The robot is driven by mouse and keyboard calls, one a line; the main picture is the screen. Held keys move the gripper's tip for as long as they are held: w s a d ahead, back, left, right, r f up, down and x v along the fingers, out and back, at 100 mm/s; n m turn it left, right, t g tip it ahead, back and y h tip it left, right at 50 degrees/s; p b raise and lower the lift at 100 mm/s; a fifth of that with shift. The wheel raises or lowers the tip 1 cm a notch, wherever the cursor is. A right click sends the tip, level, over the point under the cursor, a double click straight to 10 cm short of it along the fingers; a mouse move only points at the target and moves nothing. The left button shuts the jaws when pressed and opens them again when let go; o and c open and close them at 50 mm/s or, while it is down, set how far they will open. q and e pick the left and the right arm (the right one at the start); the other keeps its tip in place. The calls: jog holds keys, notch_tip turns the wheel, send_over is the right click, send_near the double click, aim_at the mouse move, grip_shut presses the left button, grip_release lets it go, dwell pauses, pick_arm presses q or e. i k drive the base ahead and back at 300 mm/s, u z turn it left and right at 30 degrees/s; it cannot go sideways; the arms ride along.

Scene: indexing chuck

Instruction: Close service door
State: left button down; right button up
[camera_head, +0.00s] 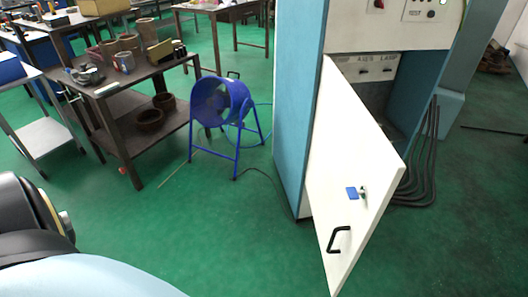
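The white service door (345,165) stands open on the blue and white machine cabinet (300,100). It is hinged on its left side and swings out toward me. A small blue tag and a lock with a key (362,191) are above the handle. Behind the door the cabinet opening (375,85) shows a grey inside with a labelled panel. Neither of my grippers shows; only part of my own body is at the lower left.
A blue drum fan (220,102) on a stand is left of the cabinet, with a cable on the floor. A brown workbench (130,85) with pots is further left. Dark hoses (425,165) hang right of the door. Green floor in front is clear.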

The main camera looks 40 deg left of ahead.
aim_at(348, 147)
jog(key=u, duration=0.65)
jog(key=i, duration=1)
jog(key=z, duration=1.35)
jog(key=k, duration=0.9)
jog(key=u, duration=0.75)
